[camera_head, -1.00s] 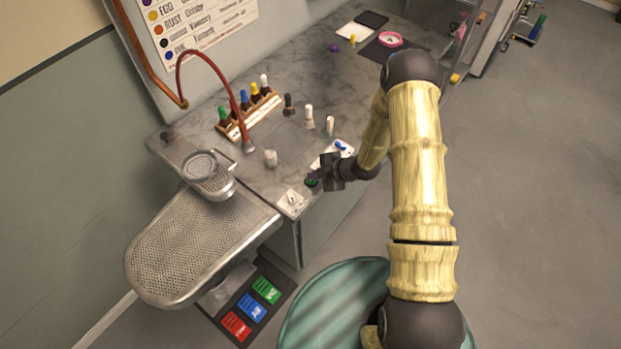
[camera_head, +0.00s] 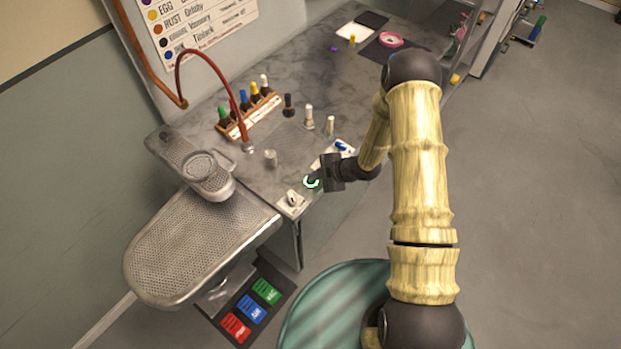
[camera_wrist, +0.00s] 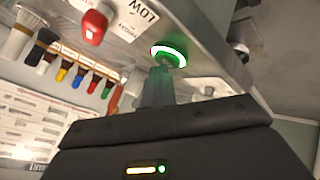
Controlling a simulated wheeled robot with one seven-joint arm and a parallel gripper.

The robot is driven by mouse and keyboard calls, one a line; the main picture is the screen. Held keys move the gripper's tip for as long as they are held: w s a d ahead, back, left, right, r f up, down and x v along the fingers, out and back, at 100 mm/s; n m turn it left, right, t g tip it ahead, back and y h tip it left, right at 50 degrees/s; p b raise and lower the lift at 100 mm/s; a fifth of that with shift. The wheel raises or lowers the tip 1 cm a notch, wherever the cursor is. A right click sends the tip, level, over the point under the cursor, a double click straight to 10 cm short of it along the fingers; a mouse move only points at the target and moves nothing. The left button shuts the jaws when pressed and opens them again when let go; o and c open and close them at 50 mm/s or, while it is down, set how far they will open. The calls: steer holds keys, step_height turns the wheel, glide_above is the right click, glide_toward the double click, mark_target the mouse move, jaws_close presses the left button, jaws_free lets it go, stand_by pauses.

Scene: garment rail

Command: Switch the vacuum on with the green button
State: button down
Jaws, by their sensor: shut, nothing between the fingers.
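The green button (camera_head: 311,183) is at the front edge of the grey counter, with a bright white-green ring lit around it. In the wrist view the green button (camera_wrist: 170,55) shows its green face inside the glowing ring. My gripper (camera_head: 319,178) is shut and empty, with its tips right at the button. In the wrist view the closed fingers (camera_wrist: 160,80) reach up to the button's lower edge. They hide part of it, and I cannot tell whether they touch it.
A white plate with a small switch (camera_head: 291,201) sits left of the button. A blue-topped item (camera_head: 342,145) lies behind my gripper. Bottles in a rack (camera_head: 248,111) stand further back. The perforated ironing board (camera_head: 190,247) juts out left, above coloured floor pedals (camera_head: 250,309).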

steer(key=shift+r+p, duration=1.8)
steer(key=shift+r, duration=1.3)
